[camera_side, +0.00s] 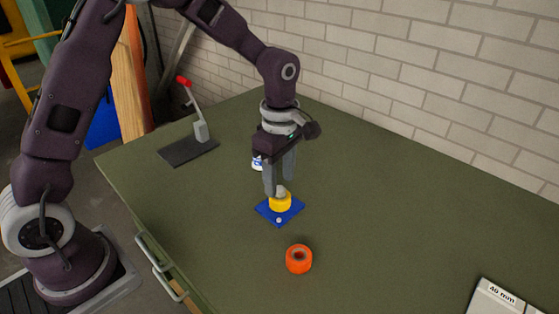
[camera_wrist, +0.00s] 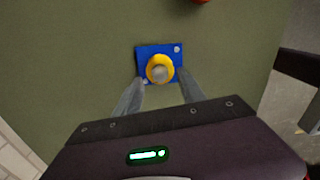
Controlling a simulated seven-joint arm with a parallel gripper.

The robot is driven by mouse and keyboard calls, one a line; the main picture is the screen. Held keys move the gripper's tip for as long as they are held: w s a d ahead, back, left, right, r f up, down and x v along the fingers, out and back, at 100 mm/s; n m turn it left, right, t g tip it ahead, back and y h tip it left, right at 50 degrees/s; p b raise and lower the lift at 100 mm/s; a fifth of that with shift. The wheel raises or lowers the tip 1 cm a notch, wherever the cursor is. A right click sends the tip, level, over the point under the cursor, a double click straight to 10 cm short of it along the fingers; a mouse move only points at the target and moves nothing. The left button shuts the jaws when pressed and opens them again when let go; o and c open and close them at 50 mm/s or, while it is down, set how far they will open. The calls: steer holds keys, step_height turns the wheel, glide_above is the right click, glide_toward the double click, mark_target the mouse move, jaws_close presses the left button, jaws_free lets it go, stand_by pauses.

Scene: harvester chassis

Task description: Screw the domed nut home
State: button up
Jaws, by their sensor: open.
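A blue square plate (camera_side: 291,213) lies on the green bench, with a small pale bolt head showing near its front corner. On it sits a yellow round part (camera_side: 281,203) with a grey domed top, which I take for the domed nut (camera_wrist: 160,74). Its thread and seating are hidden. My gripper (camera_side: 279,190) points down just above the plate, its fingertips close to the grey dome. In the wrist view my gripper (camera_wrist: 161,86) has its two fingers apart, either side of the yellow part's near edge. I cannot tell whether they touch it.
An orange ring (camera_side: 299,259) lies in front of the plate. A lever press with a red handle (camera_side: 199,132) stands at the back left. A blue-and-white object (camera_side: 257,163) is partly hidden behind my gripper. A grey "40 mm" box (camera_side: 500,299) is at lower right. The bench's right side is largely clear.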

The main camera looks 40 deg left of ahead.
steer(key=shift+f, duration=0.85)
steer(key=shift+c, duration=0.5)
jaws_close()
steer(key=shift+c, duration=1)
jaws_free()
steer(key=shift+d, duration=0.1)
steer(key=shift+c, duration=0.4)
